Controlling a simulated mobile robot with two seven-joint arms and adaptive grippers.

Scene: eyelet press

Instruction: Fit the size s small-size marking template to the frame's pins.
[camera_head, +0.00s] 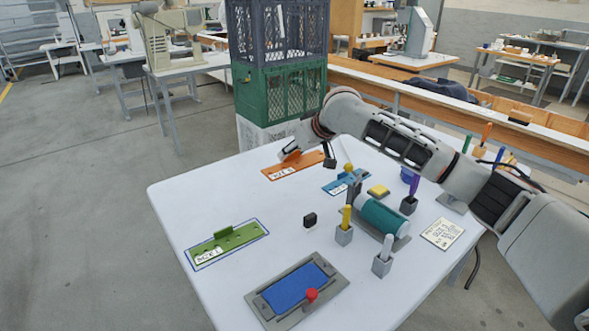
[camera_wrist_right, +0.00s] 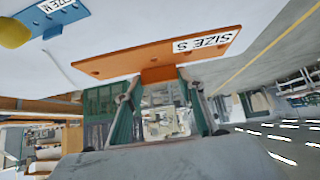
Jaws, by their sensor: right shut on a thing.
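The size S marking template is an orange plate (camera_head: 300,163) with a white label, at the far edge of the white table in the head view. It also shows in the right wrist view (camera_wrist_right: 130,62), where its label reads SIZE S. My right gripper (camera_wrist_right: 162,80) is shut on the tab at the template's edge. I cannot tell whether the plate touches the table. A grey frame (camera_head: 335,287) with a blue panel and a red knob lies at the table's near edge; its pins are too small to make out. My left gripper is not in view.
A green template (camera_head: 232,240) lies inside a blue outline on the left of the table (camera_head: 185,205). A blue template (camera_head: 340,186), a teal roller (camera_head: 383,217) and several upright tools in grey holders stand to the right. The table's left middle is clear.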

